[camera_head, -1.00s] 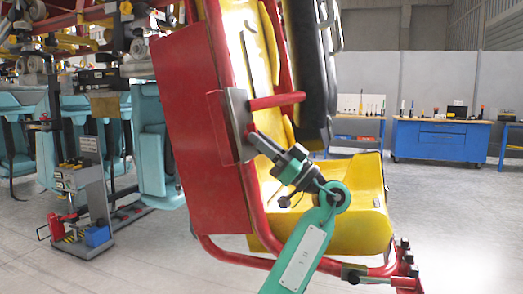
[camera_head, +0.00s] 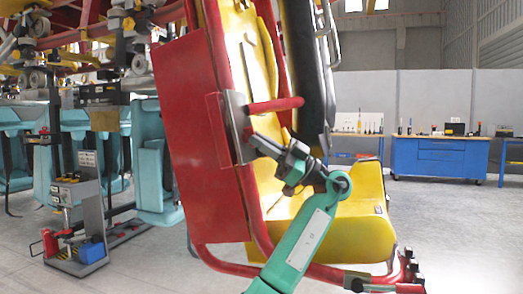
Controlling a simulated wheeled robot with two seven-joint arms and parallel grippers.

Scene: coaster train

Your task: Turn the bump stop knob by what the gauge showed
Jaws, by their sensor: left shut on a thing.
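The seat of the coaster train stands close in front of me, with a red side panel (camera_head: 188,150), a yellow shell (camera_head: 350,228) and a black padded restraint (camera_head: 306,70). A grey metal plate (camera_head: 238,125) is fixed to a red bracket at the panel's edge. My left gripper (camera_head: 254,142) reaches up on its green arm to the lower edge of this plate. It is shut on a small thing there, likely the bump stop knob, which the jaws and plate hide. I cannot make out a gauge or its reading. My right gripper is not in view.
A red tube frame (camera_head: 228,265) runs below the seat, close to my left arm. A grey tool stand (camera_head: 90,205) and turquoise seats (camera_head: 155,180) are at the left. A blue workbench (camera_head: 440,157) stands far back right. The floor at right is clear.

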